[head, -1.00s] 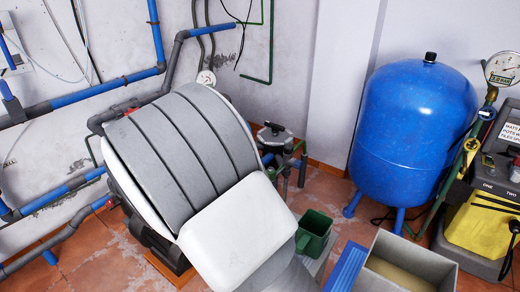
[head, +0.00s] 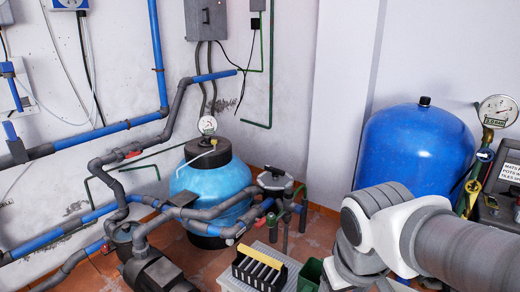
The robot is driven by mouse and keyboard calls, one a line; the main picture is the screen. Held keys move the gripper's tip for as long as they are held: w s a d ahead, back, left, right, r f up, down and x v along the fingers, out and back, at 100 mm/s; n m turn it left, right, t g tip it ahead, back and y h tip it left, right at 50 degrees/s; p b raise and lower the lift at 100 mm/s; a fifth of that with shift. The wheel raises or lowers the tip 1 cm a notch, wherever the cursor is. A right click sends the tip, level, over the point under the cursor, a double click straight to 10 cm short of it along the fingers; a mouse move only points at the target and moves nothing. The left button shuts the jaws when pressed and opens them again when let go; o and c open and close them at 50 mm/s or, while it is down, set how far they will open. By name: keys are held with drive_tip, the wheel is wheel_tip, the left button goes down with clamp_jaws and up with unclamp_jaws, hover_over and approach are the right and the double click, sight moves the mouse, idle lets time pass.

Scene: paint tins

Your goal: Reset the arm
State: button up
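My arm (head: 405,235) is in the head view at the lower right, a white and grey jointed arm in front of the blue tank. My gripper is not in view, so whether it holds anything cannot be seen. No paint tins can be made out in this view.
A large blue tank (head: 418,145) stands at right behind my arm. A light blue filter vessel (head: 212,185) with pipes and a pump (head: 158,272) stands at left. A black rack (head: 260,268) and a dark green container (head: 310,272) sit at the bottom middle.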

wheel_tip(320, 180, up, 22)
drive_tip(key=s+m+t+p, duration=0.2)
drive_tip(key=s+p, duration=0.1)
drive_tip(key=p, duration=1.3)
drive_tip(key=shift+d+f+y+p, duration=0.2)
drive_tip(key=shift+y+p, duration=0.15)
drive_tip(key=shift+y, duration=0.05)
